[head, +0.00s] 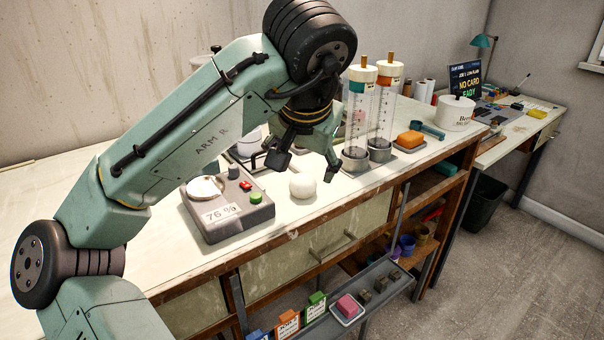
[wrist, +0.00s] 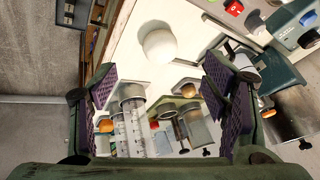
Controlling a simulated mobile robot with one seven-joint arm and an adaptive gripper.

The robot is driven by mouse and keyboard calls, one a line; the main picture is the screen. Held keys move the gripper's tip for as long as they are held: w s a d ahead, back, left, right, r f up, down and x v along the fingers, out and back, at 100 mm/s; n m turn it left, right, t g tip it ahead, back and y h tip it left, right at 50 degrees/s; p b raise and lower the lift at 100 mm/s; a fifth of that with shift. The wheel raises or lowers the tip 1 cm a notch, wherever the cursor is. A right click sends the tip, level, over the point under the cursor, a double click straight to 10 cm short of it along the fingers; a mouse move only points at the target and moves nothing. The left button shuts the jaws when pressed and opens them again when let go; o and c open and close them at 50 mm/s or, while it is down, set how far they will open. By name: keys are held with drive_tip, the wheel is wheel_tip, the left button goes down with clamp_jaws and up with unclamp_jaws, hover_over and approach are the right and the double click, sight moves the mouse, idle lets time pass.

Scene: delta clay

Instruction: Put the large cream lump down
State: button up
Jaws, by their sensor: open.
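The large cream lump (head: 303,185) is a round, pale ball resting on the white counter (head: 330,209), just right of a grey device with a dial. In the wrist view the lump (wrist: 159,44) shows at the top middle, beyond the fingertips and apart from them. My gripper (head: 305,165) is open and empty above the counter, with its fingers spread over and behind the lump in the head view. In the wrist view its purple-padded fingers (wrist: 160,88) stand wide apart with nothing between them.
The grey device (head: 228,207) reading "76 %" stands close left of the lump. Two clear cylinders (head: 357,117) stand behind it to the right. A shelf (head: 376,290) with a pink block juts out below the counter.

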sight(304, 179)
drive_tip(key=x, duration=0.4)
drive_tip(key=shift+f, duration=0.25)
drive_tip(key=w+f+p, duration=0.1)
drive_tip(key=w+f, duration=0.2)
drive_tip(key=shift+w+d+f+p, duration=0.2)
drive_tip(key=shift+p, duration=0.15)
drive_tip(key=shift+w+f, duration=0.25)
drive_tip(key=shift+f, duration=0.2)
drive_tip(key=shift+c, duration=0.5)
